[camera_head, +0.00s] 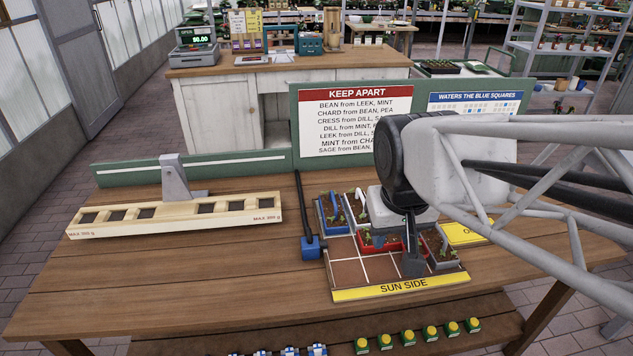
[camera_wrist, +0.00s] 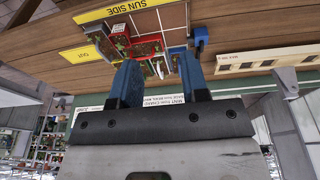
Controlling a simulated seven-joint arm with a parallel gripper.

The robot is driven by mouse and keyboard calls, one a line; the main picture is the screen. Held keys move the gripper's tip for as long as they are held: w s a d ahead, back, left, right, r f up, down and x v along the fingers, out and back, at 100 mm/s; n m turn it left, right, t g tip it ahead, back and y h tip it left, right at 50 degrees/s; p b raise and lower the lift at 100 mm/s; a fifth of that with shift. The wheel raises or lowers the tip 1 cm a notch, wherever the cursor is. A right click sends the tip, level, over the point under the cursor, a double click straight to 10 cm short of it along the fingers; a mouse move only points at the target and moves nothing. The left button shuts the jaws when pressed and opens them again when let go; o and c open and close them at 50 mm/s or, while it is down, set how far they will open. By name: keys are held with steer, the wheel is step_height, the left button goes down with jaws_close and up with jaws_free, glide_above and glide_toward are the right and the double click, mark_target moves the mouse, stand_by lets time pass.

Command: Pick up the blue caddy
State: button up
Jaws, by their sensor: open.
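The blue caddy (camera_head: 323,221) sits at the back left of the gridded tray (camera_head: 347,272) in the head view, with a handle and small plants in it. My gripper (camera_head: 396,254) points down over the tray, to the right of the blue caddy and in front of the red caddy (camera_head: 367,250). In the wrist view my gripper (camera_wrist: 157,60) has its two fingers spread apart with nothing held between them. The right finger there covers much of the area where the blue caddy stands.
A white caddy (camera_head: 361,217) stands close beside the blue one, and a grey caddy (camera_head: 444,264) is at right. A blue block (camera_head: 310,247) with a black rod lies left of the tray. A wooden rack (camera_head: 175,214) is farther left. Upright signs (camera_head: 350,122) stand behind.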

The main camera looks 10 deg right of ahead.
steer(key=w, duration=1.2)
steer(key=g+h, duration=0.2)
glide_above(333, 197)
steer(key=a, duration=0.2)
steer(key=a+x, duration=0.2)
steer(key=x, duration=0.7)
steer(key=s+a+f+x, duration=0.1)
steer(key=a+x, duration=0.1)
steer(key=x, duration=0.7)
steer(key=shift+w+d+r, duration=0.1)
steer(key=shift+w+d, duration=0.25)
steer(key=shift+w, duration=0.05)
steer(key=shift+x, duration=1.25)
steer(key=shift+s, duration=0.1)
steer(key=shift+x, duration=2.65)
steer(key=shift+s, duration=0.15)
